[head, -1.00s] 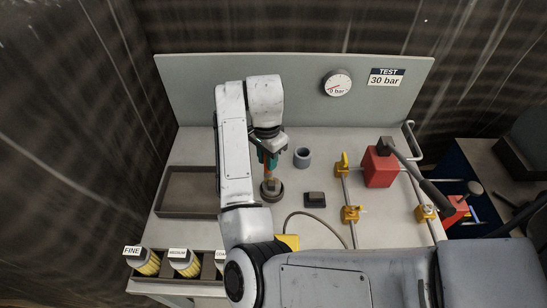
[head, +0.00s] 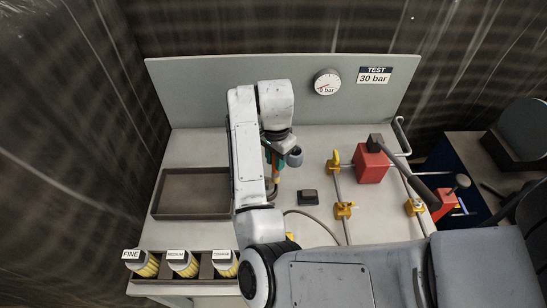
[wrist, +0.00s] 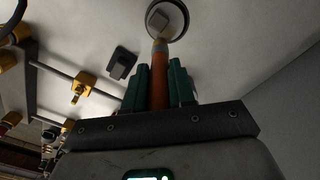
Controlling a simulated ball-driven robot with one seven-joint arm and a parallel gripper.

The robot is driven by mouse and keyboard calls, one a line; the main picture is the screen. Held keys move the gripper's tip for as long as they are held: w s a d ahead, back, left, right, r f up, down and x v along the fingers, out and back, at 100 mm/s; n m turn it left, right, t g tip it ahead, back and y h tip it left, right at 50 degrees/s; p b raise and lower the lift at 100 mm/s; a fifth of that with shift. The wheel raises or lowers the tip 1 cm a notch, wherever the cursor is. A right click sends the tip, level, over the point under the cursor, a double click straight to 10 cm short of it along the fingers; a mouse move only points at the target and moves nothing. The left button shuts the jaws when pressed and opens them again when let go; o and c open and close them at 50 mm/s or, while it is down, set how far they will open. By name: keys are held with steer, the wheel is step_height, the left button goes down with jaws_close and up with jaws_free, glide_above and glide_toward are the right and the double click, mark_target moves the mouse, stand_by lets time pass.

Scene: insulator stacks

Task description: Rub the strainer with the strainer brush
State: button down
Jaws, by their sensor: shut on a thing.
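My gripper (head: 272,158), with teal fingers, is shut on the orange handle of the strainer brush (wrist: 160,85). In the head view my arm hides most of the strainer, and a bit of the brush handle (head: 276,179) shows beside the arm.
A grey cup (head: 295,158) stands close right of the gripper. A small black block (head: 308,197), yellow clamps (head: 343,210) on rails and a red block (head: 371,163) are further right. An empty tray (head: 190,213) lies left. Labelled yellow cartridges (head: 184,264) stand front left.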

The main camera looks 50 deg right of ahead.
steer(key=shift+r, duration=0.1)
step_height(320, 180, up, 3)
steer(key=p, duration=0.2)
steer(key=shift+p, duration=0.4)
steer(key=shift+r+p, duration=0.35)
steer(key=shift+r, duration=1.05)
steer(key=shift+r, duration=1.5)
steer(key=shift+a+f+b, duration=0.1)
steer(key=shift+f+b, duration=2.1)
steer(key=shift+f, duration=1.35)
steer(key=shift+f+b, duration=0.65)
steer(key=shift+f, duration=0.35)
